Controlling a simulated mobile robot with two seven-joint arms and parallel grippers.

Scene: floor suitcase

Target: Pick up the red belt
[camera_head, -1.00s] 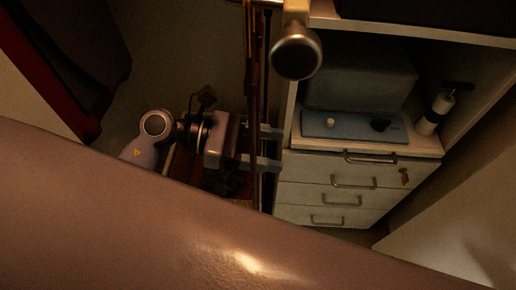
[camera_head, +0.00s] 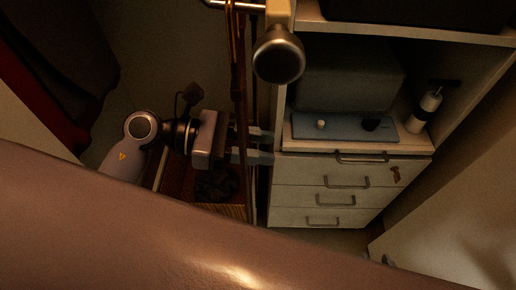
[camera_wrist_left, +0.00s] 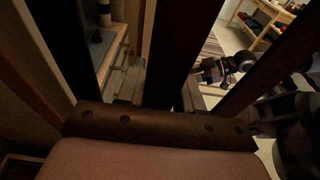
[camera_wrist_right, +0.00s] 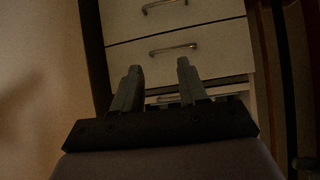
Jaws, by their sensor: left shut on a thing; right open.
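The red belt looks dark reddish brown in this dim light and hangs down as a long strap (camera_head: 239,75) left of the cabinet. In the left wrist view a dark strap (camera_wrist_left: 171,50) runs between the fingers of my left gripper (camera_wrist_left: 160,88). That gripper (camera_head: 250,146) also shows in the head view, pointing right at the hanging strap and shut on it. My right gripper (camera_wrist_right: 158,88) is open and empty, facing the drawers low down. In the head view it is not seen; my large arm link covers the foreground.
A cabinet with several drawers (camera_head: 325,180) stands at the right. Its shelf holds a blue tray (camera_head: 345,128) and a bottle (camera_head: 424,110). A round knob (camera_head: 279,55) sits above the gripper. A box with a dark coil (camera_head: 240,211) is below it. Other straps hang nearby.

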